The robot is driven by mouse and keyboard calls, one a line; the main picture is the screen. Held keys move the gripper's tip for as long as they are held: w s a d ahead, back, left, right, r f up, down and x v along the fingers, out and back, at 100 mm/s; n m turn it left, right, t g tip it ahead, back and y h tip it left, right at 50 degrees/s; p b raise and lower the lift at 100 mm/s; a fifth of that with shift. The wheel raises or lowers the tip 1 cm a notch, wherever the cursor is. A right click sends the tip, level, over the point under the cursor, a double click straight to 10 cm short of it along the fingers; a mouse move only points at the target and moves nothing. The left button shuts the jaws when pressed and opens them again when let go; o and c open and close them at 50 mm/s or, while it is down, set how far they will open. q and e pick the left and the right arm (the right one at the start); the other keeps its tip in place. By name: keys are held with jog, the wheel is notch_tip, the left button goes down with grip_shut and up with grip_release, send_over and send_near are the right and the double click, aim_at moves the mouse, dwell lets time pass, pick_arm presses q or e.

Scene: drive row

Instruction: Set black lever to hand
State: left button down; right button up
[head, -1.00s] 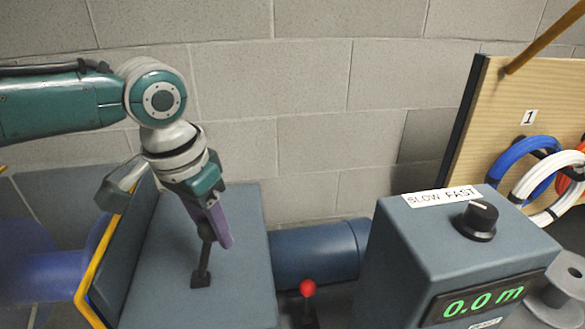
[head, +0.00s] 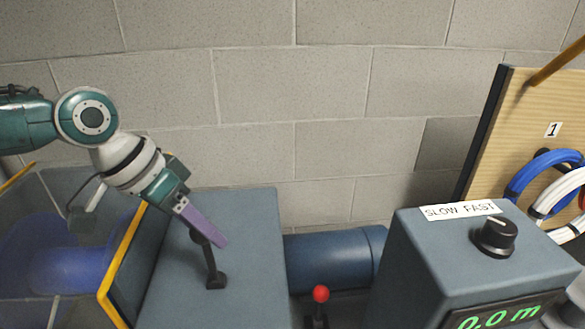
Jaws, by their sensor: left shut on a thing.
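The black lever (head: 213,264) stands on top of the blue-grey box (head: 257,240) at the lower left of the head view. It leans with its top to the left. My left gripper (head: 205,228) comes in from the upper left, and its purple fingers are shut on the top of the lever. The fingers hide part of the lever's knob. No labels for the lever's positions show. My right gripper is not in view.
A red-knobbed lever (head: 320,294) stands right of the box, before a blue cylinder (head: 332,258). A control box (head: 425,250) with a SLOW FAST dial (head: 496,237) and green display is at right. Coils (head: 530,175) hang on a wooden board (head: 505,130). A yellow-edged guard (head: 122,250) stands left.

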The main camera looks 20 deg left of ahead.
pick_arm(q)
jog(key=shift+c, duration=2)
grip_release()
jog(key=b+v, duration=0.1)
jog(key=v, duration=0.9)
jog(key=shift+b, duration=0.35)
jog(key=shift+w+d, duration=0.1)
